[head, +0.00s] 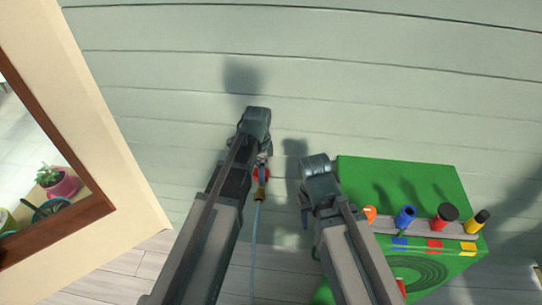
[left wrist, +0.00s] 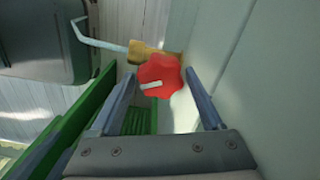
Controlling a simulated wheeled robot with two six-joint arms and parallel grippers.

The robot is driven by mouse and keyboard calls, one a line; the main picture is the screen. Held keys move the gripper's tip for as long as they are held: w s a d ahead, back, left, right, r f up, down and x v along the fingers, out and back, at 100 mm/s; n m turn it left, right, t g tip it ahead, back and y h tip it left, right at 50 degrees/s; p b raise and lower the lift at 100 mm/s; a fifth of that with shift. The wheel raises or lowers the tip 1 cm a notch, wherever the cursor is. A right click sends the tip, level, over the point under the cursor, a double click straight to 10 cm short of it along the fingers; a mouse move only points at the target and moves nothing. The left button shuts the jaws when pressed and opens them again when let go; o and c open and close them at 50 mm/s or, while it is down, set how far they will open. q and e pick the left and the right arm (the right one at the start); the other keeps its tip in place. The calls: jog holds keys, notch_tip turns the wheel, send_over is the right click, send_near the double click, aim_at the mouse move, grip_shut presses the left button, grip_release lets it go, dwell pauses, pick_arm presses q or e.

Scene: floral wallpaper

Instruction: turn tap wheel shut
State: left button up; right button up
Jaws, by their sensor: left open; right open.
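The red tap wheel (left wrist: 160,76) is lobed, with a white mark on its face. It sits on a brass tap (left wrist: 146,52). In the head view a little of the red wheel (head: 264,174) shows beside my left arm, low on the wall, with the brass fitting (head: 260,193) below it. My left gripper (left wrist: 160,82) is open, with one finger on each side of the wheel; I cannot tell whether either touches it. My right gripper (head: 306,212) is to the right of the tap, apart from it; its fingers are mostly hidden by its wrist.
A pale hose (head: 254,245) runs down from the tap. A green box (head: 400,175) with a shelf of coloured cylinders stands close to the right arm. A mirror (head: 45,235) with a wooden frame is at left. The pale plank wall (head: 350,80) is clear above.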

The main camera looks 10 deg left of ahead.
pick_arm(q)
jog(key=n, duration=0.4)
jog(key=shift+w+n, duration=0.1)
jog(key=shift+n, duration=0.3)
jog(key=n, duration=0.4)
jog(key=shift+n, duration=0.3)
jog(key=n, duration=0.4)
jog(key=shift+n, duration=0.4)
jog(key=n, duration=0.5)
jog(key=shift+d+n, duration=0.15)
jog(key=shift+n, duration=0.15)
notch_tip(320, 180, up, 15)
jog(key=p, duration=1.5)
jog(key=s+d+r+m+p, duration=0.2)
jog(key=s+r+m+p, duration=0.2)
jog(key=s, duration=0.4)
jog(key=s+d+r+m+y+p, duration=0.1)
jog(key=s+d+r+m+p, duration=0.2)
jog(key=s+r+p, duration=0.3)
jog(key=shift+s+d+r+m, duration=0.15)
jog(key=shift+s+d+m, duration=0.15)
jog(key=shift+s+m, duration=0.8)
jog(key=shift+s, duration=0.1)
